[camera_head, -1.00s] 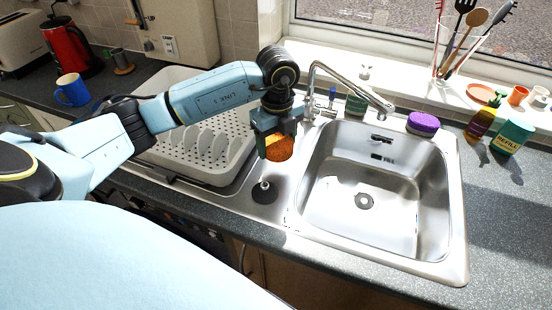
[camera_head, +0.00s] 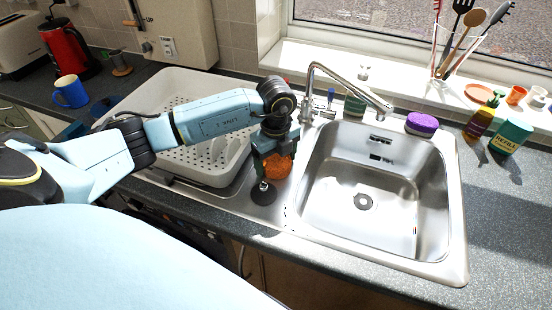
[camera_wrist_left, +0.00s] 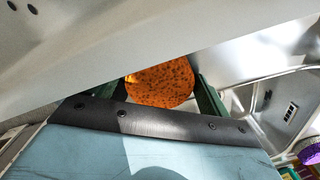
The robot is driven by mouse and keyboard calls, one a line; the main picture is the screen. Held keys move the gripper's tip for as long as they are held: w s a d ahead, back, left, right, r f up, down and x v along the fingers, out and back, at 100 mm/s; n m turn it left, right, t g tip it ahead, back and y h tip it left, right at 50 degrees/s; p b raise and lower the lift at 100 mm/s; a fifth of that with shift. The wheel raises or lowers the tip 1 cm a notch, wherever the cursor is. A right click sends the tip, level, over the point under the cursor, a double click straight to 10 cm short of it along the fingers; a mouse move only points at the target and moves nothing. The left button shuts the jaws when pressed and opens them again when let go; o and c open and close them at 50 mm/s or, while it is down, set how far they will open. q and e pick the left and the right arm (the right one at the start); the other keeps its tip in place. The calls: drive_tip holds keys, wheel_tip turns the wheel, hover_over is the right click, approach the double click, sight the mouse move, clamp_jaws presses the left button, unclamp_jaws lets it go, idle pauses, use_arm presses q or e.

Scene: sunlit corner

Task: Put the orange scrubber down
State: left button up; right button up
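The orange scrubber (camera_head: 279,168) is a round, speckled sponge-like piece between the fingers of my left gripper (camera_head: 274,160). It is low over the steel strip between the drying rack and the sink basin. Whether its underside touches the steel I cannot tell. In the left wrist view the scrubber (camera_wrist_left: 160,84) sits between the two dark green fingers (camera_wrist_left: 160,92), which appear to press on its sides. My right gripper is out of view.
A black round drain piece with a metal knob (camera_head: 264,187) is just in front of the gripper. The drying rack (camera_head: 215,170) stands left, the empty basin (camera_head: 400,215) right, and the tap (camera_head: 345,84) behind. A purple sponge (camera_head: 422,124) and bottles are behind right.

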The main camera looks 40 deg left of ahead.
sight(276, 159)
use_arm(q)
drive_tip(key=shift+o, duration=0.8)
drive_tip(key=shift+r, duration=0.3)
wheel_tip(276, 159, up, 12)
drive_tip(key=shift+f, duration=0.15)
